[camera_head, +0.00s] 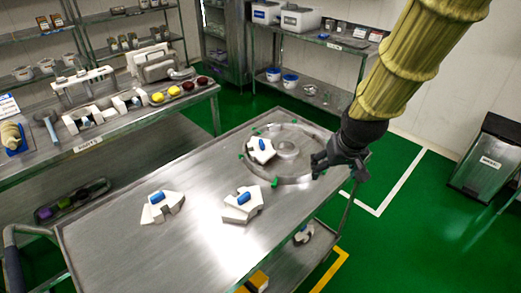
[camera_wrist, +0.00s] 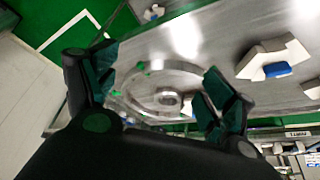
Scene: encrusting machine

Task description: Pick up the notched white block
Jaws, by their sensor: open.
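Three white blocks with blue tops are on the steel cart: a left block (camera_head: 172,203) with an angular cut-in outline, a middle block (camera_head: 238,214), and a third block (camera_head: 254,155) on the round ring fixture (camera_head: 312,178). All look angular, so I cannot tell surely which is the notched one. My gripper (camera_head: 318,166) is above the ring's right side, apart from the blocks. In the wrist view my gripper (camera_wrist: 158,88) is open and empty, with the ring between its fingers. A white block with a V-shaped cut-in (camera_wrist: 256,60) lies right of the fingers.
The steel cart top (camera_head: 130,245) is clear at its left and front. A side bench (camera_head: 108,134) at left holds white parts, a hammer and colored items. A shelf unit (camera_head: 340,42) stands behind. A grey bin (camera_head: 487,160) stands at right on the green floor.

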